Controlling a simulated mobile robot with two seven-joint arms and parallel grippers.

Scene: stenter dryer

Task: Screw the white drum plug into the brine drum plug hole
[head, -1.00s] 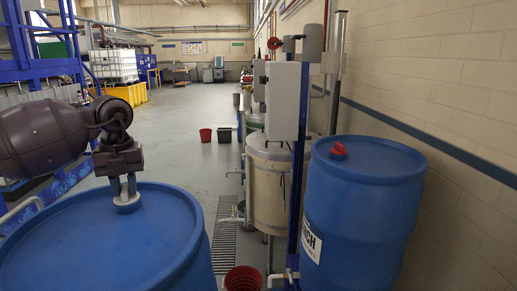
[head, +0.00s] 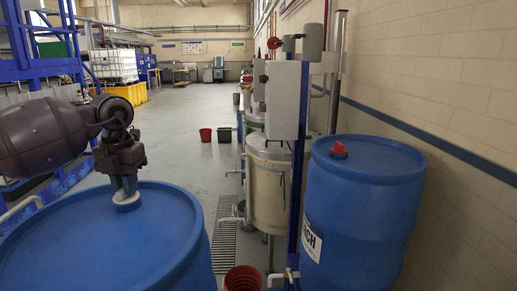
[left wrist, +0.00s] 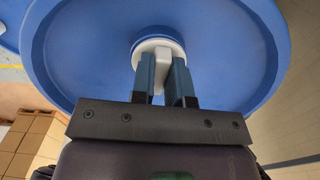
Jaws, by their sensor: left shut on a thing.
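The white drum plug (head: 126,199) sits at the far side of the top of the near blue drum (head: 150,245). My left gripper (head: 125,188) points down from above and is shut on the plug's raised grip. In the left wrist view the plug (left wrist: 157,46) shows as a round white disc with a bar between the two fingers (left wrist: 163,80), against the blue drum top (left wrist: 90,50). The plug hole is hidden under the plug, and I cannot tell how deep the plug sits. My right gripper is not in view.
A second blue drum (head: 360,220) with a red plug (head: 339,150) stands at the right by the wall. A cream tank (head: 268,190) and a grey box (head: 284,100) stand between. A red bucket (head: 242,280) is on the floor.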

